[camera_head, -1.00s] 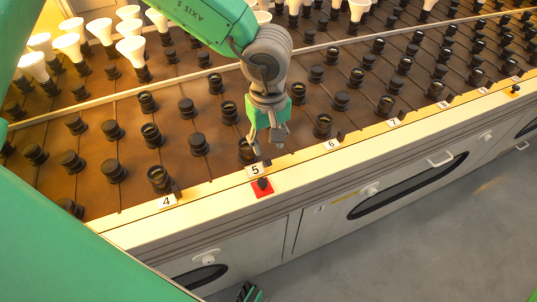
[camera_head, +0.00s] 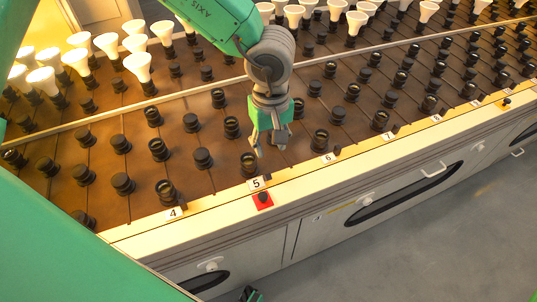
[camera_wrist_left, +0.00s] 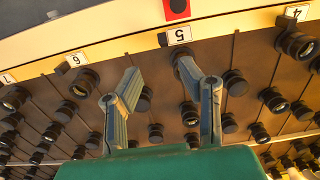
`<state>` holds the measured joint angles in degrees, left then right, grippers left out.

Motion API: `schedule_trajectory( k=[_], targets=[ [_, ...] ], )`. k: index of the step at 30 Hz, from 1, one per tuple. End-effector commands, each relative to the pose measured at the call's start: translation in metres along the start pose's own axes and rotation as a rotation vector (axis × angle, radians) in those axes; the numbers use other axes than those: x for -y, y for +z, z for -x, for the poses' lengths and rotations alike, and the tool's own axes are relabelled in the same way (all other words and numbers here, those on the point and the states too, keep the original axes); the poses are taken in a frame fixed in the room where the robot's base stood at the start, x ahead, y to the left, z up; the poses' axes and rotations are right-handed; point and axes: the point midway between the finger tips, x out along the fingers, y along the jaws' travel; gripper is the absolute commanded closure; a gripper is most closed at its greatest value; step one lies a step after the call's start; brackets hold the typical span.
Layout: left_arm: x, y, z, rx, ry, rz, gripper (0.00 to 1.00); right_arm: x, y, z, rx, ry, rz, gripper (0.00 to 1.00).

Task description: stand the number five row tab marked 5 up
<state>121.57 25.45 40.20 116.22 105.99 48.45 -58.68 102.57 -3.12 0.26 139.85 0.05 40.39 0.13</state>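The white plate marked 5 (camera_head: 256,183) sits on the cream front ledge of the rack, and it also shows in the left wrist view (camera_wrist_left: 180,35). A small dark tab (camera_wrist_left: 162,39) is beside it on the ledge; I cannot tell whether it lies flat or stands. My left gripper (camera_head: 268,150) hangs over the sockets behind the plate, apart from it. In the left wrist view its two fingers (camera_wrist_left: 158,70) are spread with nothing between them. The right fingertip overlaps a dark socket there.
A red square with a black knob (camera_head: 263,201) is in front of the plate. Plates 4 (camera_head: 173,213) and 6 (camera_head: 327,159) are along the same ledge. Rows of dark sockets fill the brown rack; white bulbs (camera_head: 138,65) stand at the back. Open floor is in front.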

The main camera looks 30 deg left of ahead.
Motion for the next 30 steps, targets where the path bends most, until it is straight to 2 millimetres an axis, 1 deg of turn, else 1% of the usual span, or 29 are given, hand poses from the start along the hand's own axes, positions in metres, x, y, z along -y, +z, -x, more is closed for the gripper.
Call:
schedule_trajectory(
  k=[1,3,6,8,11,14,17,24,30],
  targets=[
    [0.001,0.000,0.015,-0.004,-0.004,-0.002,0.66,0.000,-0.002,0.026,-0.001,0.000,0.000,0.60],
    [0.002,-0.002,0.017,-0.006,-0.003,-0.002,0.66,0.000,-0.002,0.041,-0.001,0.000,0.000,0.60],
    [0.003,-0.003,0.018,-0.007,0.000,-0.002,0.66,0.000,-0.003,0.055,0.000,0.000,0.000,0.60],
    [0.003,-0.004,0.017,-0.007,0.001,-0.002,0.66,-0.001,-0.003,0.059,0.000,0.000,0.000,0.60],
    [0.004,-0.005,0.011,-0.007,0.002,-0.001,0.66,0.000,-0.003,0.060,0.000,0.000,0.000,0.60],
    [0.004,-0.005,-0.001,-0.008,0.002,-0.001,0.66,0.000,-0.003,0.056,0.001,0.000,0.000,0.60],
    [0.004,-0.005,-0.018,-0.008,0.000,-0.002,0.66,0.000,-0.002,0.052,0.001,0.000,0.000,0.60],
    [0.004,-0.005,-0.071,-0.008,0.000,-0.002,0.66,0.000,-0.002,0.042,0.001,0.000,0.000,0.60],
    [0.003,-0.005,-0.106,-0.007,0.002,-0.002,0.66,0.000,-0.002,0.036,0.001,0.000,0.000,0.60]
  ],
)
